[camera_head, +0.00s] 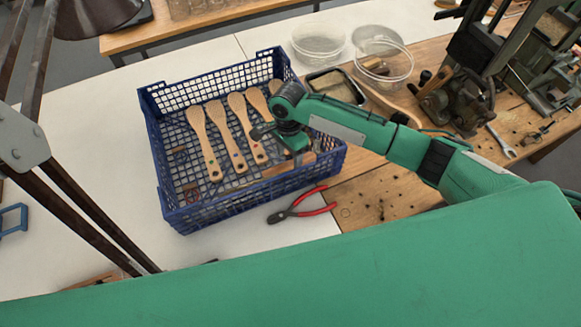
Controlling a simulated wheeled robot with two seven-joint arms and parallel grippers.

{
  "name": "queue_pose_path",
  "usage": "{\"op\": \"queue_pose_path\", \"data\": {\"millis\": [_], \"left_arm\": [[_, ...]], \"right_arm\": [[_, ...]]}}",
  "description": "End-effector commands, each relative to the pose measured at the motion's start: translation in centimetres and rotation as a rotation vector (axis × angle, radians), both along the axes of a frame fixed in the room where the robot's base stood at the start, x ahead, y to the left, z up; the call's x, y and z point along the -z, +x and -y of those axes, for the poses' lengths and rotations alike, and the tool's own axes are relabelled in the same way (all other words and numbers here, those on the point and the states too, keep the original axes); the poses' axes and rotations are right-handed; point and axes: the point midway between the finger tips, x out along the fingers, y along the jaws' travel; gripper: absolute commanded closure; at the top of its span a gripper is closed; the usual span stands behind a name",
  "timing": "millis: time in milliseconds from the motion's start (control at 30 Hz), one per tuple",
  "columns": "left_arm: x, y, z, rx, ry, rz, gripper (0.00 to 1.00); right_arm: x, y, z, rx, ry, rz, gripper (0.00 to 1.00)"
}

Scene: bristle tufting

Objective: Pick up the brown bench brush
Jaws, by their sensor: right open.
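A blue mesh crate (185,215) stands on the white tabletop. Several pale wooden paddle-shaped brushes (216,113) lie side by side in it, with coloured dots on their handle ends. A brown wooden piece (286,167) lies low at the crate's near right side, partly hidden by my arm. It may be the brown bench brush, but I cannot see bristles on it. My right gripper (296,151) is over the right part of the crate, pointing down, open, above or beside this brown piece. Whether it touches anything is unclear. My left gripper is not in view.
Red-handled pliers (300,205) lie just in front of the crate. Clear plastic tubs (318,42) and a metal tray (335,85) stand behind it. A dark machine (466,95) and a wrench (501,141) are at the right. The white tabletop left of the crate is mostly clear.

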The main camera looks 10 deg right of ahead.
Motion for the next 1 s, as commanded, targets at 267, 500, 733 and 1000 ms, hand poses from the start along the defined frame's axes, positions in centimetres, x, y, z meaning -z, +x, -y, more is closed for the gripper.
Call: {"op": "queue_pose_path", "data": {"millis": [267, 500, 733, 1000], "left_arm": [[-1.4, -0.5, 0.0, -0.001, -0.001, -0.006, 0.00], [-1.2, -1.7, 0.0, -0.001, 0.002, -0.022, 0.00], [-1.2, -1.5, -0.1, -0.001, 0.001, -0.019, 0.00], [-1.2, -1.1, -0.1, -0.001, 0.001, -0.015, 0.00]], "right_arm": [[3.5, -0.7, 0.2, 0.001, -0.001, -0.001, 0.41], [3.8, -0.7, 0.1, 0.000, 0.000, 0.000, 0.41], [3.8, -0.7, 0.2, 0.000, 0.000, 0.000, 0.80], [3.8, -0.7, 0.1, -0.001, 0.000, 0.000, 0.86]]}}
